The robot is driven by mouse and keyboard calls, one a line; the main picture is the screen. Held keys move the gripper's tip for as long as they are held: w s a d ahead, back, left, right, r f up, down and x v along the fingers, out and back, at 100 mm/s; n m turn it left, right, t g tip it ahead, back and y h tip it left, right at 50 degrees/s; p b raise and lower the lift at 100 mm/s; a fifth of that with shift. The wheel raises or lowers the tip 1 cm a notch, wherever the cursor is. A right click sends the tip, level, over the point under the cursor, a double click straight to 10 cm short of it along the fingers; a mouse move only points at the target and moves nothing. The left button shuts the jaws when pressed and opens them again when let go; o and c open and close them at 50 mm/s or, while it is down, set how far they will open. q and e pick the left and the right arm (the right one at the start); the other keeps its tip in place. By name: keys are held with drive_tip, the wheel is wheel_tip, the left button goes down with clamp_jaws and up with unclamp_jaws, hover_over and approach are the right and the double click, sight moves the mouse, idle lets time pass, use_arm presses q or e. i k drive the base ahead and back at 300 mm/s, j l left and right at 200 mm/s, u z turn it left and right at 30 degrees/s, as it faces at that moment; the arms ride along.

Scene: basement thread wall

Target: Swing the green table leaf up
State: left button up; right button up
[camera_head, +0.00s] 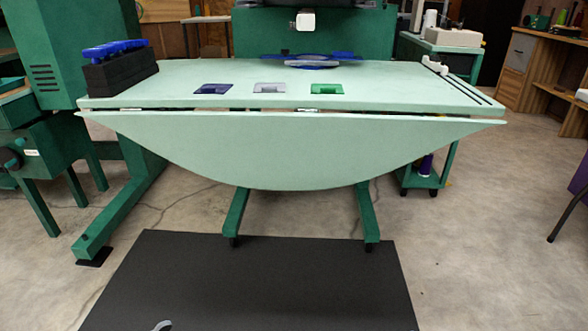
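The green table leaf (290,150) is a pale green panel with a straight upper edge and a curved lower edge. It hangs down along the front of the pale green table top (400,92). A narrow dark gap with small metal pieces, perhaps hinges, runs between leaf and top. Below the leaf, two dark green feet (236,215) reach forward over the floor. Neither of my grippers can be made out. A small grey curved piece at the bottom edge is too cut off to identify.
A black block with blue-handled tools (120,78) stands at the top's left end. Blue, grey and green squares (325,89) lie near its front edge. A black mat (250,280) covers the clear floor in front.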

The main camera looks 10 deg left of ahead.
sight(270, 151)
drive_tip(key=i+j+z, duration=0.5)
drive_tip(key=j, duration=0.25)
drive_tip(key=j+z, duration=0.3)
drive_tip(key=i+j+z, duration=0.25)
drive_tip(key=j, duration=0.3)
drive_tip(key=j+z, duration=0.25)
drive_tip(key=j, duration=0.2)
drive_tip(key=i+l+z, duration=0.2)
drive_tip(key=i, duration=0.05)
